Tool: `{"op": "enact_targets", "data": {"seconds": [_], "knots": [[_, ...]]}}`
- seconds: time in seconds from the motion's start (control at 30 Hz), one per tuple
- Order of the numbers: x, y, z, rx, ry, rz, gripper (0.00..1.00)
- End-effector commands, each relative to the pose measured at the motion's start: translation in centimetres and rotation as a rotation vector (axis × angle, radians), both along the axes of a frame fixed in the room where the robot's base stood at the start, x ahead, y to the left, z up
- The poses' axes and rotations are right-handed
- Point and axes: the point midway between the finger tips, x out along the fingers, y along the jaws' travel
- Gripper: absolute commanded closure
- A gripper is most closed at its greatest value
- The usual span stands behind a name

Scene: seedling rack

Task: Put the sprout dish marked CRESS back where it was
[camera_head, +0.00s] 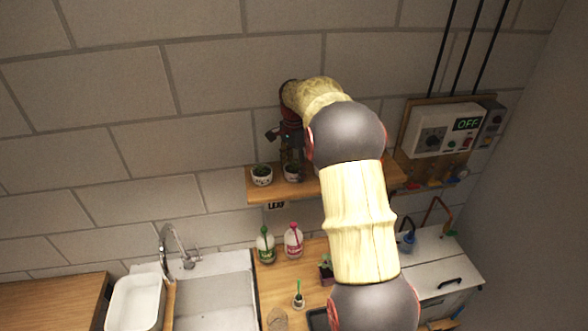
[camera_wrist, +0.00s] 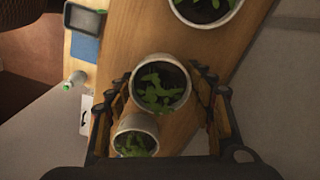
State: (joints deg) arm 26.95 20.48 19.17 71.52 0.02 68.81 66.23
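My gripper (camera_head: 291,140) reaches down at the wall shelf (camera_head: 255,195). A white dish with green sprouts (camera_head: 293,173) is right below it. In the wrist view this dish (camera_wrist: 160,108) lies between my two fingers (camera_wrist: 160,78), close to both; I cannot tell whether they press on it. A second white sprout dish (camera_head: 262,181) stands on the shelf to its left. In the wrist view, one sprout dish (camera_wrist: 135,122) is at the lower left and another (camera_wrist: 207,22) at the top edge. The marks are too small to read, so I cannot tell which is CRESS.
A control box reading OFF (camera_head: 447,128) hangs on the wall at right. Below the shelf, green-topped (camera_head: 265,247) and pink-topped (camera_head: 293,241) bottles stand on the counter beside a sink (camera_head: 215,295). My arm hides the shelf's middle. Neighbouring dishes leave little room.

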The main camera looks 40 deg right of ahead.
Motion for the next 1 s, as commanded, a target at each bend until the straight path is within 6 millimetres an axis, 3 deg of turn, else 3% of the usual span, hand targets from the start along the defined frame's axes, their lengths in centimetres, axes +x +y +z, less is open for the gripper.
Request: {"op": "enact_targets", "data": {"seconds": [0.27,0.67,0.83,1.0], "knots": [[0.0,0.0,0.0,0.0,0.0,0.0,0.3],[0.0,0.0,0.6,-0.001,-0.002,0.0,0.3],[0.1,-0.1,2.9,-0.002,-0.005,0.0,0.3],[0.1,0.0,6.5,-0.002,-0.004,0.0,0.3]]}}
